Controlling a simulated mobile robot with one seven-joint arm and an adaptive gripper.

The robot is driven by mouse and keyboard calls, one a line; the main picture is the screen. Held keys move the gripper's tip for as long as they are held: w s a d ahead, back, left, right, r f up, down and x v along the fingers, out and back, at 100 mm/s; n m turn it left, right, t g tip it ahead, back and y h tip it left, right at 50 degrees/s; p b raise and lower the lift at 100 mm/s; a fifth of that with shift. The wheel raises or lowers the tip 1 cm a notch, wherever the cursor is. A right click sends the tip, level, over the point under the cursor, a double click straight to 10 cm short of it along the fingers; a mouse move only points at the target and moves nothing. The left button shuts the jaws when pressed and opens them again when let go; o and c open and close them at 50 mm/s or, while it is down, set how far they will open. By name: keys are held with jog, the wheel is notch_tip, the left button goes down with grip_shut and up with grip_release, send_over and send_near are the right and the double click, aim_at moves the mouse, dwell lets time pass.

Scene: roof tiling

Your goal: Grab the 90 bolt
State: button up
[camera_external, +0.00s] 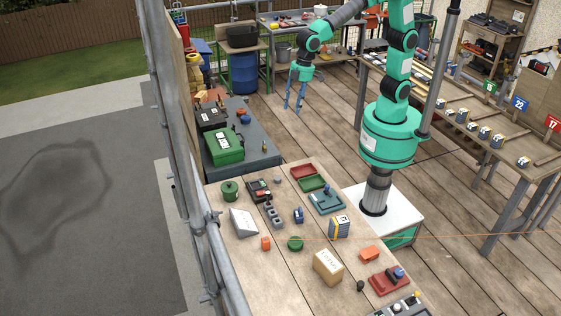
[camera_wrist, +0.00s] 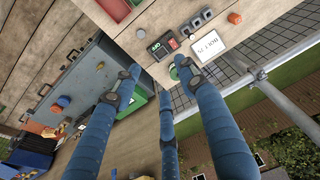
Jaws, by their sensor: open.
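I cannot make out any bolt marked 90 in either view. My gripper (camera_external: 293,106) hangs with its blue fingers spread, above the floor behind the near workbench and right of the grey side bench. In the wrist view my gripper (camera_wrist: 160,80) shows long blue fingers, apart and with nothing between them. A dark device with a small lit display (camera_external: 259,190) lies on the near workbench; it also shows in the wrist view (camera_wrist: 161,46), its digits too small to read surely. Small grey blocks in a row (camera_external: 273,215) lie beside it.
The near workbench (camera_external: 285,275) is crowded: a green case (camera_external: 223,146) stands on the grey side bench (camera_external: 263,150), and a white wedge sign (camera_external: 243,222) stands nearby. The right table (camera_external: 500,160) holds several small blue-and-white parts and number signs. Scaffold poles (camera_external: 190,160) edge the left.

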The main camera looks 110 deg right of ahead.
jog(key=w+a+f+g+p, duration=0.1)
jog(key=w+a+f, duration=0.2)
jog(key=w+f, duration=0.3)
jog(key=w+a+f+p, duration=0.2)
jog(key=w+a+f, duration=0.1)
jog(key=w+f, duration=0.2)
jog(key=g+p, duration=0.1)
jog(key=p, duration=0.1)
send_over(268, 192)
notch_tip(268, 192, down, 14)
jog(key=shift+w+a+n, duration=0.1)
jog(key=shift+n, duration=0.3)
jog(key=shift+f, duration=0.15)
jog(key=shift+f, duration=4.15)
jog(key=shift+f+p, duration=0.3)
jog(key=shift+f, duration=2.3)
grip_shut()
